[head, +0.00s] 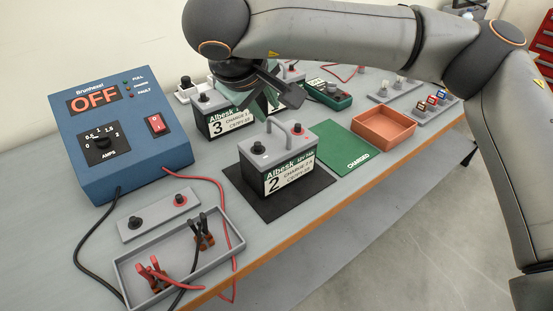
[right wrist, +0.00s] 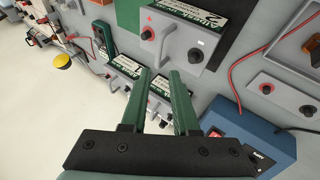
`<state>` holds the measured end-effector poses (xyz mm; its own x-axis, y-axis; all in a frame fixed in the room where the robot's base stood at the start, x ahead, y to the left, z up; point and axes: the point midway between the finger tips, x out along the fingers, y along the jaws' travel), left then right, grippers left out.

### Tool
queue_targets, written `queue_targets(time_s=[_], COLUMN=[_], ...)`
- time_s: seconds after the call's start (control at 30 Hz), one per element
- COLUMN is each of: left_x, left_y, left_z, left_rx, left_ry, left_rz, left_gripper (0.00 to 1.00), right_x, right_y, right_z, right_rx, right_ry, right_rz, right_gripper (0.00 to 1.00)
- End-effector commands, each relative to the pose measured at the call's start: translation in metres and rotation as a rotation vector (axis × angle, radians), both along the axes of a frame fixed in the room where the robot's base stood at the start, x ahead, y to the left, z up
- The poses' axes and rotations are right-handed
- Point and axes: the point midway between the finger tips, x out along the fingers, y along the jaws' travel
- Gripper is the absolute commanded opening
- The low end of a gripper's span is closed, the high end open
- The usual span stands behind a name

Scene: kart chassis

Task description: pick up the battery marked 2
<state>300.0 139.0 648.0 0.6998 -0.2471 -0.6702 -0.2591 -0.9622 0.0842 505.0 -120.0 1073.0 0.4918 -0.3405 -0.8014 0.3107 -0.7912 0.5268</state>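The battery marked 2 (head: 275,160) is grey on top with a black lower body, a white and green label, a grey handle, and black and red terminals. It stands upright on a black mat (head: 315,187) in the middle of the bench. It also shows in the right wrist view (right wrist: 185,45), near the top. My right gripper (head: 264,103) is behind and above this battery, over the row of other batteries. In the right wrist view its two green fingers (right wrist: 160,78) are apart, with nothing seen held between them. My left gripper is not in view.
Battery 3 (head: 215,121) and another battery stand behind. A blue charger reading OFF (head: 128,145) is at left. A grey tray with clips (head: 128,268) is at front left. A green CHARGED mat (head: 345,146) and an orange tray (head: 383,136) lie at right; the mat is clear.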

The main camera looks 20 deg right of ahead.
Motion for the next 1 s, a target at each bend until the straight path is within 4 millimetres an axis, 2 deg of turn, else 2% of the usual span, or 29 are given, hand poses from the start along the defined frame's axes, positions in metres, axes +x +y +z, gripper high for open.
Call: queue_targets(time_s=[0.1, 0.47, 0.7, 1.0], left_x=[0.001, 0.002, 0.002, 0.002], left_y=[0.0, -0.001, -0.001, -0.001], left_z=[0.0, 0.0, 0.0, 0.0], left_rx=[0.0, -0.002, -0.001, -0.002], left_ry=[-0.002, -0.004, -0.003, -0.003], left_rz=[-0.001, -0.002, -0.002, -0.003], left_gripper=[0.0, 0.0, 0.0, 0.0], right_x=[0.01, 0.023, 0.037, 0.04], right_y=[-0.008, -0.02, -0.035, -0.037], right_z=[-0.019, -0.041, -0.069, -0.074], right_rx=[0.002, 0.003, 0.003, 0.003], right_ry=[0.002, 0.001, 0.002, 0.0], right_rz=[-0.003, -0.002, -0.003, -0.001], right_gripper=[0.28, 0.28, 0.28, 0.26])
